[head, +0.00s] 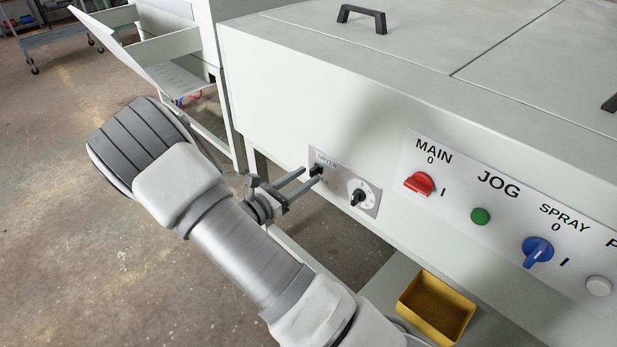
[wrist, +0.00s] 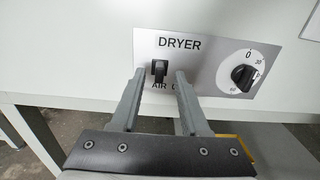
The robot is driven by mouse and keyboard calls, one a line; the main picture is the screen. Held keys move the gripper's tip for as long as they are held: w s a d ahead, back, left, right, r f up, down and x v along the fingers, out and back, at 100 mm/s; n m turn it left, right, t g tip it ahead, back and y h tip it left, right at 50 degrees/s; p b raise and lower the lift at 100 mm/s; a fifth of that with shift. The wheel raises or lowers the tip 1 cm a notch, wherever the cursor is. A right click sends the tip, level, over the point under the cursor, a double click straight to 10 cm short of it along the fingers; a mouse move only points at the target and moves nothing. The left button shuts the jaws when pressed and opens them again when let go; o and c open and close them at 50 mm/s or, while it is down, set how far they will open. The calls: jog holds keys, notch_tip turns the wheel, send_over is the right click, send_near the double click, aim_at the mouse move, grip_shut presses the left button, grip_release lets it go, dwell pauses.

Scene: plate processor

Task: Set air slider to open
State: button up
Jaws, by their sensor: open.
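The air slider (wrist: 159,70) is a small black knob on the left of the grey dryer panel (wrist: 207,55), with the word AIR partly showing below it. In the head view, the slider (head: 316,170) is partly covered by my fingertips. My gripper (wrist: 160,76) is open, its two grey fingers pointing at the panel with the slider between their tips in the picture. It also shows in the head view (head: 312,176), close to the panel. I cannot tell whether the fingers touch the slider. The label right of AIR is hidden by the right finger.
A black dryer dial (wrist: 243,76) sits right of the slider. Farther right are a red MAIN switch (head: 419,184), a green JOG button (head: 480,216) and a blue SPRAY switch (head: 537,251). A yellow bin (head: 437,306) stands below the machine front.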

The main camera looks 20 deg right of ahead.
jog(key=shift+x, duration=1.05)
grip_shut()
dwell(0.7)
